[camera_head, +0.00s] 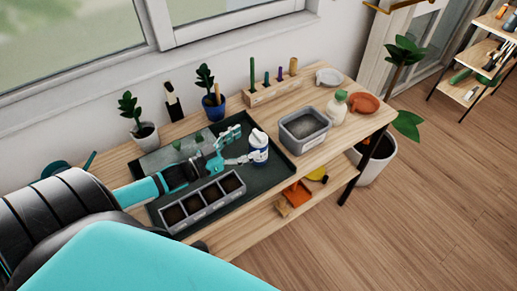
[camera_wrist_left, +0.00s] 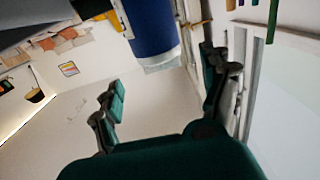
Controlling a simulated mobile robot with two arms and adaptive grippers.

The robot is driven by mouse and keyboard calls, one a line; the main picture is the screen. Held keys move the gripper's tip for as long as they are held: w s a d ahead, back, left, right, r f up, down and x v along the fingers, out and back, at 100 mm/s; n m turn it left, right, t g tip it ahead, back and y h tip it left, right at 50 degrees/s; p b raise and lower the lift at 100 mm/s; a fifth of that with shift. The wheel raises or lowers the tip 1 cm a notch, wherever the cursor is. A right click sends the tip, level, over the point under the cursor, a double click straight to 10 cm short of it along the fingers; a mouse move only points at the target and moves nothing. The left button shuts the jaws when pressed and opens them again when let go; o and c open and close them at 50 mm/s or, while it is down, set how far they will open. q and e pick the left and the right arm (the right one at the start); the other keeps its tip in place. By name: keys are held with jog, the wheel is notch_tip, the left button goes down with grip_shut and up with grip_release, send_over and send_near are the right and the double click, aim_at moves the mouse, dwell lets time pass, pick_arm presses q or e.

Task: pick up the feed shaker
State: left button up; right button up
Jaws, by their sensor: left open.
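The feed shaker, which I take to be the blue and white bottle (camera_head: 259,149), stands upright on the dark tray (camera_head: 270,172) on the wooden bench. In the left wrist view its blue body (camera_wrist_left: 152,28) fills the top middle, ahead of and between the spread fingers. My left gripper (camera_head: 238,146) comes in from the left and is open, with its fingertips close to the bottle's left side. It also shows in the left wrist view (camera_wrist_left: 166,80). I cannot tell whether a finger touches the bottle. My right gripper is not in view.
A seedling planter (camera_head: 204,203) sits in front of my left gripper on the tray. A grey bin (camera_head: 304,128) stands right of the bottle. Behind are a blue pot (camera_head: 215,109), a white pot (camera_head: 146,136) and a wooden tool rack (camera_head: 276,91). A spray bottle (camera_head: 337,108) stands further right.

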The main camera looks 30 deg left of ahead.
aim_at(257, 136)
pick_arm(q)
jog(key=x, duration=0.1)
jog(key=p+x, duration=0.1)
jog(key=x, duration=0.2)
jog(key=shift+w+r, duration=0.35)
jog(key=shift+w+d+f, duration=0.1)
jog(key=shift+w+d, duration=0.1)
jog(key=shift+w, duration=0.15)
grip_shut()
